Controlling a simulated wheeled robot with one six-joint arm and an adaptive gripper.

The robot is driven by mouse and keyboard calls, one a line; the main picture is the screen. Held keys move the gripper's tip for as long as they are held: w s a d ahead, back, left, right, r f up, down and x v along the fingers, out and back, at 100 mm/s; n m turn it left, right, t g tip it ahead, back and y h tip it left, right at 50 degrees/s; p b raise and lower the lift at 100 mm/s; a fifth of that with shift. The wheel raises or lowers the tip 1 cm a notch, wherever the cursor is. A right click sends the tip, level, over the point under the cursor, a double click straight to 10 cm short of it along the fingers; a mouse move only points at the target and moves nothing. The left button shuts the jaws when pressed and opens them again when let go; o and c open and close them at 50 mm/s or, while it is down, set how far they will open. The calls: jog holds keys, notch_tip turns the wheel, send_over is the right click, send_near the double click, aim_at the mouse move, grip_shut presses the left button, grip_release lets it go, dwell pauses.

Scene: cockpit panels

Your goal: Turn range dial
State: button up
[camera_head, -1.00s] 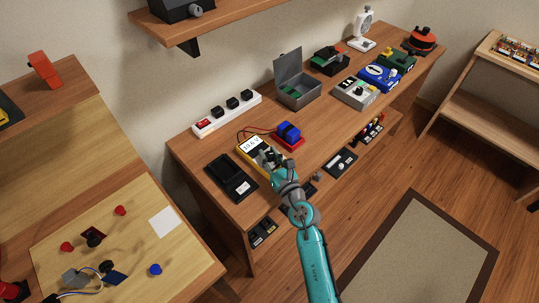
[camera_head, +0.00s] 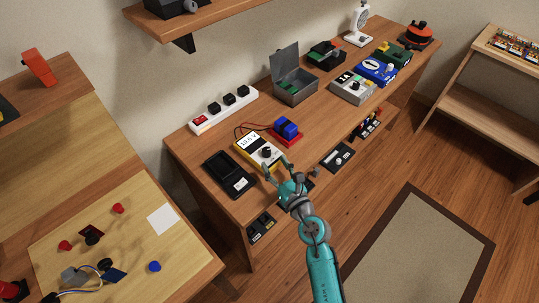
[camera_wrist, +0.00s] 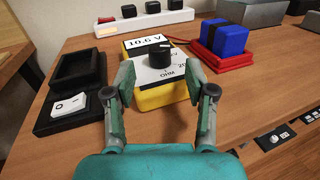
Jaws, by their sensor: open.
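My gripper (camera_head: 277,170) is open and empty, just in front of the meter. In the wrist view its fingers (camera_wrist: 160,92) are spread on either side of the meter's near end, apart from the dial.
A black tray (camera_head: 230,174) lies left of the meter. A blue block on a red base (camera_head: 287,131) stands right behind it, with red leads. A white power strip (camera_head: 224,109) and a grey open box (camera_head: 295,86) stand farther back. Small panels line the bench's front.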

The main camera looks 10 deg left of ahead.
jog(key=shift+v, duration=2.95)
jog(key=s+d+r+n+h, duration=0.1)
jog(key=s+d+n+h, duration=0.2)
jog(key=s+d+n, duration=0.3)
jog(key=s+d+r+n+h, duration=0.2)
jog(key=s+d+n, duration=0.5)
jog(key=s+n, duration=0.6)
jog(key=s+d+r+n+h, duration=0.2)
jog(key=s+d+n+h, duration=0.3)
jog(key=s, duration=1.6)
jog(key=d+n, duration=0.1)
jog(key=n, duration=0.4)
jog(key=shift+d+r+n, duration=0.2)
jog(key=shift+d+n, duration=0.1)
jog(key=shift+d, duration=0.1)
